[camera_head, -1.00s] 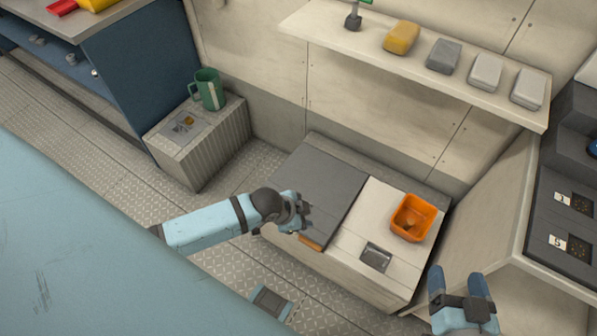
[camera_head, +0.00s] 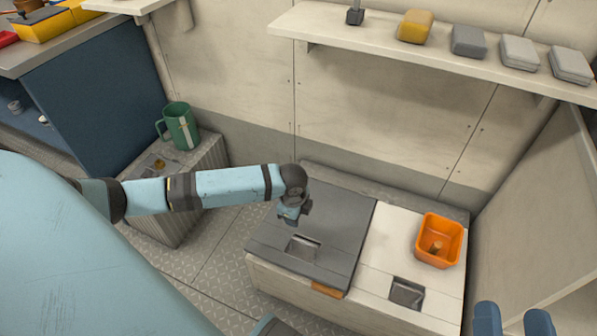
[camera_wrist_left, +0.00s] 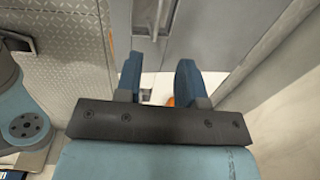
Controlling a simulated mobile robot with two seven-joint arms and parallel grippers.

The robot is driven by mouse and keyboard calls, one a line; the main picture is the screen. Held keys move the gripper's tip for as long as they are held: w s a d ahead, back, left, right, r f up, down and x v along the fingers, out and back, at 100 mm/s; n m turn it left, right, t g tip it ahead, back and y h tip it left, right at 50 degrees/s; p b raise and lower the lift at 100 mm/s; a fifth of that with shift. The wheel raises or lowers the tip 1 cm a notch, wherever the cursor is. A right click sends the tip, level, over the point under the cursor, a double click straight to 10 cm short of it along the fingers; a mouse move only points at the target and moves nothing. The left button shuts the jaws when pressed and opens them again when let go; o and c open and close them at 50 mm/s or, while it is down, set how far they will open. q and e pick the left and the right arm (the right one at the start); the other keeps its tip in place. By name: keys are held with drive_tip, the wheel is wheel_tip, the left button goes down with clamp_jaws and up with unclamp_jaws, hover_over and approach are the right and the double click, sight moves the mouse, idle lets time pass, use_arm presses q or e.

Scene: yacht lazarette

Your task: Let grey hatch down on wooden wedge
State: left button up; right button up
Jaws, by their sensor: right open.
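The grey hatch (camera_head: 330,226) lies nearly flat on the left part of the pale locker, with a recessed handle (camera_head: 303,246) near its front edge. A small orange-brown wooden wedge (camera_head: 327,290) shows at the hatch's front edge; I cannot tell how much of it is under the hatch. My left gripper (camera_head: 290,216) is above the hatch, just behind the handle. In the left wrist view its fingers (camera_wrist_left: 158,82) are apart with nothing held between them. My right gripper (camera_head: 512,322) is open and empty at the bottom right, partly cut off.
An orange bin (camera_head: 456,240) with a small brown item stands on the locker's pale right part, near a second recessed handle (camera_head: 407,292). A green mug (camera_head: 180,126) stands on a ribbed box at left. A shelf (camera_head: 310,22) with several blocks runs above.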

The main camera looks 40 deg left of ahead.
sight(296, 239)
use_arm(q)
drive_tip(key=f+b, duration=0.2)
drive_tip(key=f, duration=0.2)
drive_tip(key=f+b, duration=0.2)
drive_tip(key=f, duration=0.3)
drive_tip(key=w+f+b, duration=0.1)
drive_tip(key=f+b, duration=0.1)
drive_tip(key=f, duration=0.2)
drive_tip(key=shift+a+f, duration=0.15)
drive_tip(key=shift+f, duration=0.2)
use_arm(e)
wheel_tip(296, 239, down, 8)
drive_tip(key=g, duration=0.3)
drive_tip(key=shift+w+a+n, duration=0.15)
drive_tip(key=shift+a+n, duration=0.25)
use_arm(q)
clamp_jaws()
drive_tip(key=shift+w+r, duration=0.1)
